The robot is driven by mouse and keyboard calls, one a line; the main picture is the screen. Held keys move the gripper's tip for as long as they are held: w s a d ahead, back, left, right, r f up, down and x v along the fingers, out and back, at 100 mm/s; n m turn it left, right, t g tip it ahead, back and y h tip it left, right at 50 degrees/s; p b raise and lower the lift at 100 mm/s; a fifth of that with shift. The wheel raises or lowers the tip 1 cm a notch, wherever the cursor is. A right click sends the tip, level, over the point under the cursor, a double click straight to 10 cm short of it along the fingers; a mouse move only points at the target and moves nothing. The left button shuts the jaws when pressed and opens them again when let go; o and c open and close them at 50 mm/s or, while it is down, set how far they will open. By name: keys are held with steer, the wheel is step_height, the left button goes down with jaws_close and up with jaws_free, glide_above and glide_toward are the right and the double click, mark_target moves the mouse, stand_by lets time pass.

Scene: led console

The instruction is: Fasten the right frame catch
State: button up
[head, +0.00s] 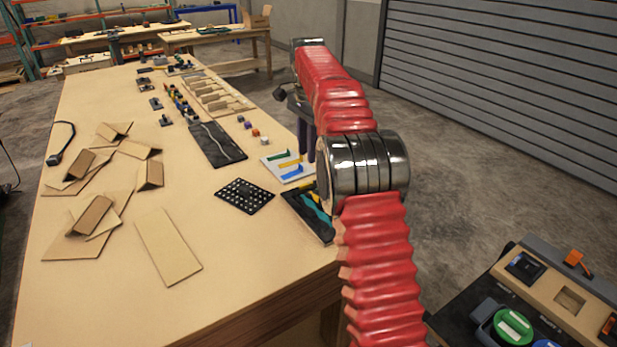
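My gripper (306,150) hangs in the middle of the head view, with dark fingers pointing down beside the right edge of the wooden table. My red arm partly hides it, so I cannot tell how far apart the fingers are. A console with a wooden top panel (545,290) is cut off at the lower right. It carries an orange piece (573,257) at the top, tilted up, and another orange piece (608,325) at the picture's right edge. Either could be a catch; I cannot tell which is the right frame catch. My gripper is far from the console.
The long wooden table (110,310) holds cardboard pieces, a black perforated plate (244,195), a dark tray (218,143) and several small parts. The console also has a black square fitting (525,267), a square recess (570,299) and a green round part (512,326). Open floor lies between.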

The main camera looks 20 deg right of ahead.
mark_target(307, 183)
step_height(307, 183, down, 10)
steer(key=shift+r, duration=0.15)
stand_by(0.3)
jaws_close()
